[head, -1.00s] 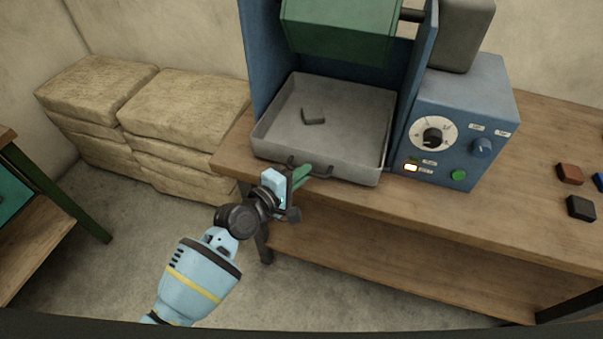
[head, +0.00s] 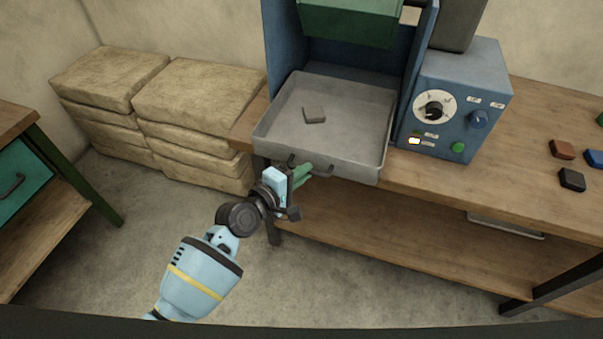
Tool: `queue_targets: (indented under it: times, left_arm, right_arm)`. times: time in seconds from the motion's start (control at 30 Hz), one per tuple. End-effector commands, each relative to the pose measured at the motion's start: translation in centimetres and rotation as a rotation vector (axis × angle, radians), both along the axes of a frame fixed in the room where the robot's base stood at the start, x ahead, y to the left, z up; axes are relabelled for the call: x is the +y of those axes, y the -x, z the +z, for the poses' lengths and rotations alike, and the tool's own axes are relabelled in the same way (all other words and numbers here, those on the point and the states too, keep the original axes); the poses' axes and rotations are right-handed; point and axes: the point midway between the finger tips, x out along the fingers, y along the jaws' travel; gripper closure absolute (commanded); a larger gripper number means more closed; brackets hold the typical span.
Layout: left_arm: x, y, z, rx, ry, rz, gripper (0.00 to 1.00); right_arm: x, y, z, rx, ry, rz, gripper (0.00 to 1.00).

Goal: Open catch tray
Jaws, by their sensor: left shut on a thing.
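The catch tray (head: 345,162) is a shallow grey metal pan under the blue machine frame. It is drawn partly out, with its front wall overhanging the bench's front edge. A small grey block (head: 314,114) lies on its floor. The dark bar handle (head: 322,174) is on the front wall. My left gripper (head: 300,176), with green fingers, is shut on the handle's left part; the fingers hide part of the grip. My right gripper is not in view.
A blue control box (head: 460,95) with a dial and knobs stands right of the tray on the wooden bench (head: 520,175). Several small blocks lie at the far right. Stacked tan bales (head: 195,105) stand left. The floor before the bench is open.

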Motion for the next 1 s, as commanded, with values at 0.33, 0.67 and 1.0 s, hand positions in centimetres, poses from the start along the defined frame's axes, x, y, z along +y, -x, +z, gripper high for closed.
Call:
queue_targets:
  times: [0.33, 0.67, 1.0]
  left_arm:
    - [0.0, 0.0, 0.0, -0.001, 0.001, 0.000, 0.68]
    - [0.9, 0.9, 0.2, 0.000, 0.000, 0.001, 0.68]
    - [4.1, 4.7, 1.1, -0.001, -0.001, 0.002, 0.68]
  right_arm:
    - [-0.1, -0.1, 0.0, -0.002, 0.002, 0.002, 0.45]
    - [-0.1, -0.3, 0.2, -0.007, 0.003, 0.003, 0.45]
    - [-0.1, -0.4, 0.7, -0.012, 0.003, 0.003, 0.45]
